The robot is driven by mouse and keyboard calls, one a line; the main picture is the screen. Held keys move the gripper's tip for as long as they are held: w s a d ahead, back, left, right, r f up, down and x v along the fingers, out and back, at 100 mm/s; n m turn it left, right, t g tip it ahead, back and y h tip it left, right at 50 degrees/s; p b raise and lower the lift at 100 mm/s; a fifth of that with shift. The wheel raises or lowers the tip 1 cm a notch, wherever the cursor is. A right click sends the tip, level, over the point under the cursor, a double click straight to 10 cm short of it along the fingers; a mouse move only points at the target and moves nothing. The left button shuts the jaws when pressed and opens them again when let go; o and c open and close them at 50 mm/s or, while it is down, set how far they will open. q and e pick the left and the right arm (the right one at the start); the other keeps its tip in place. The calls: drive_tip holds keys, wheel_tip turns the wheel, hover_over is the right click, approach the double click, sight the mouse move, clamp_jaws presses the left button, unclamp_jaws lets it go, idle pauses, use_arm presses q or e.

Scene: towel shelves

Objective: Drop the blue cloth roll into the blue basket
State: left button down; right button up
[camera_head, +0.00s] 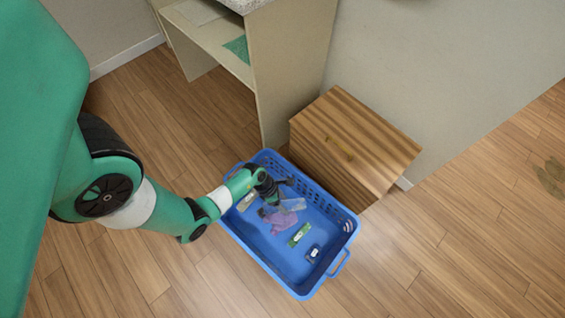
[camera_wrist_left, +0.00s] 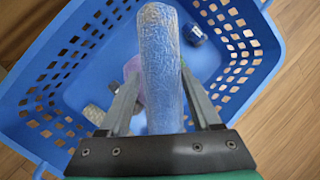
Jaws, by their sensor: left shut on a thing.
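The blue cloth roll (camera_wrist_left: 160,60) is pale blue and long, and stands out between the fingers of my left gripper (camera_wrist_left: 160,100) in the left wrist view. The gripper is shut on it. In the head view my left gripper (camera_head: 275,196) is over the left part of the blue basket (camera_head: 264,258), and the roll (camera_head: 293,204) shows as a pale piece at its tips, above the basket's inside. The basket, with holed walls, also shows in the wrist view (camera_wrist_left: 40,80). I cannot tell how high the roll is above the basket floor. My right gripper is not in view.
Inside the basket lie a purple cloth (camera_head: 281,222), a green and white item (camera_head: 300,235), a small dark item (camera_head: 313,252) and a pale item (camera_head: 246,201). A wooden box (camera_head: 350,145) stands behind the basket, beside a beige shelf unit (camera_head: 290,70).

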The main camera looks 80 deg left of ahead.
use_arm(q)
unclamp_jaws()
drive_tip(key=p+v, duration=0.8)
drive_tip(key=v, duration=0.3)
drive_tip(key=shift+r, duration=0.3)
drive_tip(key=shift+a, duration=0.1)
